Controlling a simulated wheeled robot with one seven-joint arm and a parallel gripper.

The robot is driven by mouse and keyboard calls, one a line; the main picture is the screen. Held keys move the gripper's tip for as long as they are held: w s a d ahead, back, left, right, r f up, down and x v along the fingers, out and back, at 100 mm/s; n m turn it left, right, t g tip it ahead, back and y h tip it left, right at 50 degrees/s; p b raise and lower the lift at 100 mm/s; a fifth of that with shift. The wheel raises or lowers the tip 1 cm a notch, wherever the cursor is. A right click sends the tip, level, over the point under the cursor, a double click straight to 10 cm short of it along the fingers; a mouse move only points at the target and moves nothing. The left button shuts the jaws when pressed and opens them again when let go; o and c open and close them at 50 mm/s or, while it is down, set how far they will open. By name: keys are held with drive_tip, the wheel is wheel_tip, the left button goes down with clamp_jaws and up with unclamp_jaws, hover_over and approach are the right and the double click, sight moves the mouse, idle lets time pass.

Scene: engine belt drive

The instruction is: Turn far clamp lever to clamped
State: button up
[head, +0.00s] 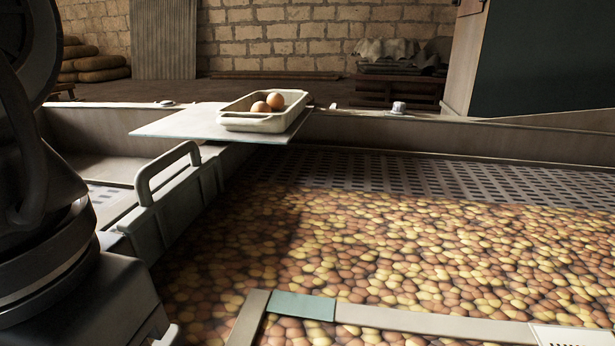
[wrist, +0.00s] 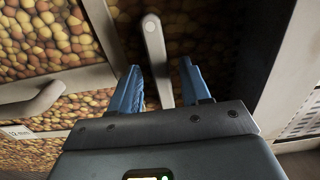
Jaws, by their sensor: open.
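In the wrist view, a grey lever (wrist: 152,38) with a rounded end runs down the picture between the two blue fingers of my gripper (wrist: 160,67). The gripper is open, with one finger on each side of the lever. A gap shows on both sides near the fingertips; I cannot tell whether either finger touches it lower down. The lever's lower end is hidden near the gripper body. I cannot tell from these frames whether it is the far clamp lever or stands at clamped. My gripper is not seen in the head view.
A grey handle (head: 150,176) stands on a divider left of the round produce (head: 400,250). A shallow tray (head: 250,123) with two round items sits on a flat board (head: 165,125). Another curved grey handle (wrist: 38,105) is at left in the wrist view. Pale frame bars cross the produce.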

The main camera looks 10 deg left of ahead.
drive_tip(key=shift+f, duration=0.25)
clamp_jaws()
idle(0.3)
